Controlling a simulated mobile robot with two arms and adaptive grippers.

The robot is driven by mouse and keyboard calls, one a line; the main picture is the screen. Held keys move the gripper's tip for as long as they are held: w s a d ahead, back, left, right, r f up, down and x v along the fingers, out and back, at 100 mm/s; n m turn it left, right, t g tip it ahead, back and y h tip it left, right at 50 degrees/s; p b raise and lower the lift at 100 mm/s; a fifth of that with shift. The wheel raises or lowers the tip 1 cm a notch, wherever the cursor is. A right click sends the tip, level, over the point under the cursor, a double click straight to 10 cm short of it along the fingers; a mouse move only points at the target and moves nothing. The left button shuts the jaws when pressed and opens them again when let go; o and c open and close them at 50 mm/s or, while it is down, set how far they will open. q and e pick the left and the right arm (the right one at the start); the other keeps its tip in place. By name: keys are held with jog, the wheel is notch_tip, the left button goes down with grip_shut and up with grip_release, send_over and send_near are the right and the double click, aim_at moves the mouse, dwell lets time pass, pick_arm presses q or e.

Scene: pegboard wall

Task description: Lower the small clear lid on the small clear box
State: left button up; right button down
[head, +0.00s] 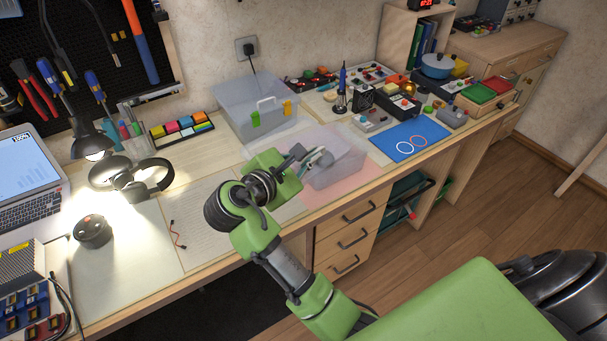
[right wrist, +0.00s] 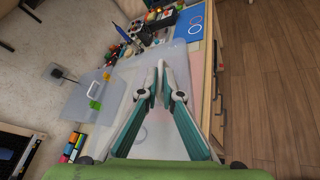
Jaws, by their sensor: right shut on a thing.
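The small clear box (head: 345,171) stands on a pink mat (head: 350,188) near the front edge of the workbench. My right gripper (head: 320,157) is at the left part of this box, its fingers shut on the thin edge of the small clear lid. In the right wrist view the closed fingertips (right wrist: 160,68) are together over the see-through plastic. The lid's outline is faint, and my gripper and arm hide part of it and the box. I cannot tell the lid's exact tilt. My left gripper is in neither view.
A larger clear box (head: 262,103) with a white handle and coloured latches stands behind, against the wall. A blue mat (head: 411,140) with two rings lies to the right. Headphones (head: 135,180) and a lit lamp (head: 92,145) are at the left. Paper sheets cover the bench left of my gripper.

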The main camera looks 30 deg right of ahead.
jog(key=w+d+f+m+g+h+p, duration=0.1)
jog(key=w+d, duration=0.3)
jog(key=d, duration=0.3)
jog(key=w+d+f+m+g+p, duration=0.1)
jog(key=w+d, duration=0.4)
jog(key=d, duration=0.1)
notch_tip(320, 180, down, 7)
jog(key=d+b, duration=0.1)
jog(key=b, duration=0.6)
jog(key=shift+g+b, duration=0.3)
jog(key=shift+p, duration=0.6)
jog(key=shift+p, duration=0.5)
jog(key=shift+p, duration=0.45)
